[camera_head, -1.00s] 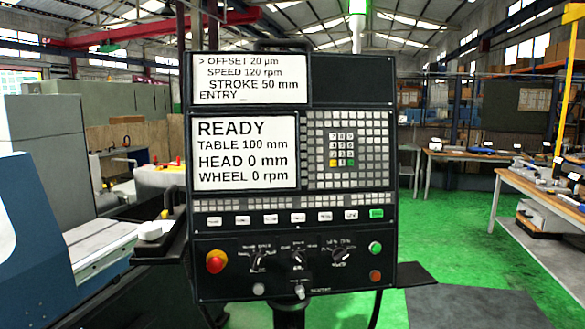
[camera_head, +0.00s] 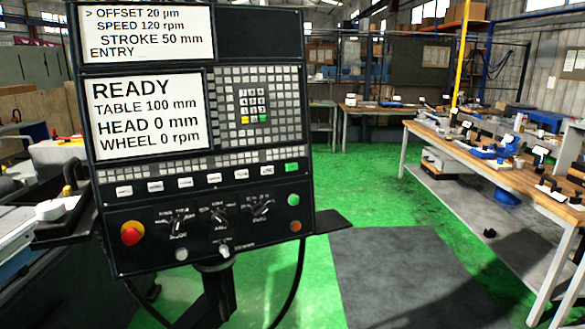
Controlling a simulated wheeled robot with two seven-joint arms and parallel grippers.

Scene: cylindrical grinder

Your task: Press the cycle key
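The black control panel (camera_head: 140,218) stands at the left of the head view, slightly tilted in the picture. Its lower screen (camera_head: 150,113) reads READY, TABLE 100 mm, HEAD 0 mm, WHEEL 0 rpm. Its upper screen (camera_head: 148,32) shows offset, speed, stroke and an entry line. A green key (camera_head: 292,167) ends the row of white keys (camera_head: 213,177); its label is too small to read. A round green button (camera_head: 293,199) sits below it, above an orange-red button (camera_head: 295,226). I cannot tell from lettering which is the cycle key. Neither gripper is in view.
A red emergency knob (camera_head: 131,234) and several dials (camera_head: 218,215) are on the panel's lower part. A small shelf (camera_head: 328,221) juts out at its right. A workbench (camera_head: 500,165) with tools stands at the right. Green floor (camera_head: 365,190) and a grey mat (camera_head: 400,275) are clear between them.

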